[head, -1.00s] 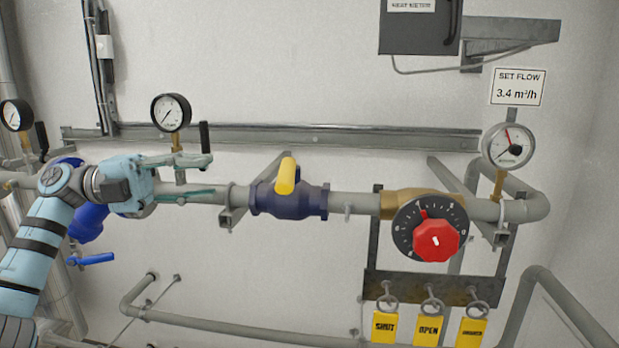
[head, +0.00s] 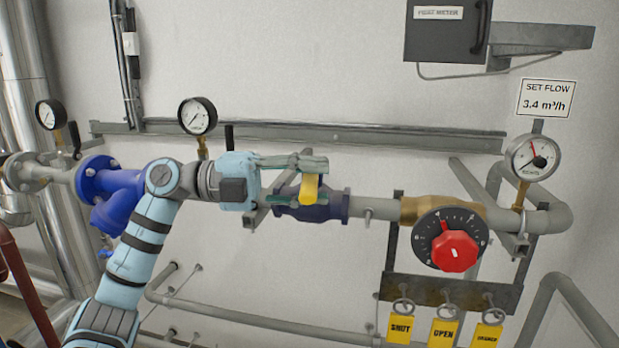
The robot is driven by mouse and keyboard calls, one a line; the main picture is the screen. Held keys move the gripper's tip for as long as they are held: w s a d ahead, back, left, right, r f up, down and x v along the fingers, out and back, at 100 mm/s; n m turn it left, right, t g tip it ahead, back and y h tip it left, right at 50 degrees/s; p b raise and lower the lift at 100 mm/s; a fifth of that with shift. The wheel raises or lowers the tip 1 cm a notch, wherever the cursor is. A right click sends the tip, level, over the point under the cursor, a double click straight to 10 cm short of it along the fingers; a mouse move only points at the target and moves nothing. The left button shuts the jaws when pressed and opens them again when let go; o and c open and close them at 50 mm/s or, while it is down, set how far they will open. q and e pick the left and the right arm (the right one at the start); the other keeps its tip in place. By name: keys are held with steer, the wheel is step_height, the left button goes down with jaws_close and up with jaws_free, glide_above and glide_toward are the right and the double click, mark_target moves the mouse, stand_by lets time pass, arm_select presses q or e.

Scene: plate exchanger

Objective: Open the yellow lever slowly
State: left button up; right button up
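The yellow lever (head: 309,188) sits on top of the dark blue valve body (head: 322,206) in the grey pipe. It stands roughly upright, slightly tilted. My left gripper (head: 305,181) has come in from the left at the lever. Its two greenish fingers are spread, one above and one below, and the lever shows between them. I cannot tell whether a finger touches it. The lower finger and the left part of the valve body overlap in the view. My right gripper is not in view.
A red knob (head: 455,251) on a black dial is right of the valve. A gauge (head: 532,157) is under the "SET FLOW 3.4 m³/h" sign (head: 546,98). Yellow tags (head: 443,333) hang below the dial. A gauge (head: 197,117) and a black handle (head: 229,138) stand above my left wrist.

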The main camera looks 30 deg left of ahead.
arm_select(q)
steer(key=shift+f, duration=0.1)
jaws_close()
steer(key=shift+w+d+n+t+y+p, duration=0.4)
steer(key=shift+d+n+t+y, duration=0.25)
steer(key=shift+t, duration=0.25)
jaws_free()
steer(key=shift+a, duration=0.1)
